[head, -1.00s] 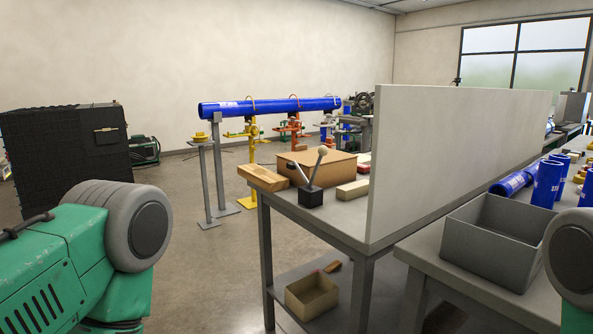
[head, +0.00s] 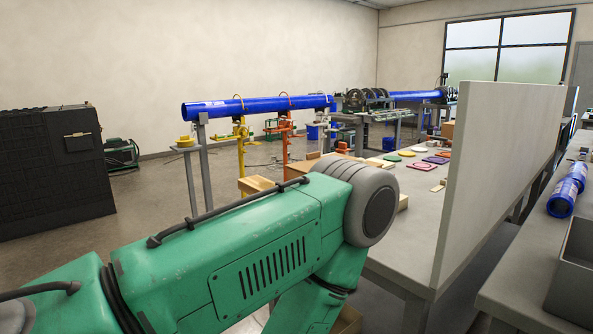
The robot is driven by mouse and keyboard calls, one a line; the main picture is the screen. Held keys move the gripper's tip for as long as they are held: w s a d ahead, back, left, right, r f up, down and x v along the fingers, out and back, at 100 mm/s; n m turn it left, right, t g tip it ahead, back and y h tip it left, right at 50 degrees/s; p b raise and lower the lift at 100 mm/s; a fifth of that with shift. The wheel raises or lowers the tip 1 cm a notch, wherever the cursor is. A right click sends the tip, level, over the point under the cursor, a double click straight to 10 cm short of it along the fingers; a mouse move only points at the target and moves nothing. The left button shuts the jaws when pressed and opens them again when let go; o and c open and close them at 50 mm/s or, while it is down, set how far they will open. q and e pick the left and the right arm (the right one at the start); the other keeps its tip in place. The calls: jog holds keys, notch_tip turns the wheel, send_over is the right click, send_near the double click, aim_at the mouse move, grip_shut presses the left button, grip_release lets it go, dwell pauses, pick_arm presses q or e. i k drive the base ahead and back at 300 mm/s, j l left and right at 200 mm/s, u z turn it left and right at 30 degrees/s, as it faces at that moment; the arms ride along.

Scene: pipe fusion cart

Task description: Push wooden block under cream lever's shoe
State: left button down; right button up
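A wooden block (head: 255,185) shows at the near left corner of the table, just above my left arm. My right gripper is not in view either.
A pale upright panel (head: 497,165) borders the table (head: 420,225) on the right. Coloured discs and pads (head: 432,160) lie farther back. A blue pipe (head: 260,104) rests on stands behind. A grey bin (head: 575,275) and blue cylinders (head: 568,190) are at the right.

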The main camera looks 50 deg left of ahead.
aim_at(251, 184)
jog(key=j+z, duration=0.15)
jog(key=j, duration=0.6)
jog(key=j+z, duration=0.1)
jog(key=j, duration=0.7)
jog(key=j+z, duration=0.15)
jog(key=j, duration=0.6)
jog(key=k+j+z, duration=0.15)
jog(key=j, duration=0.6)
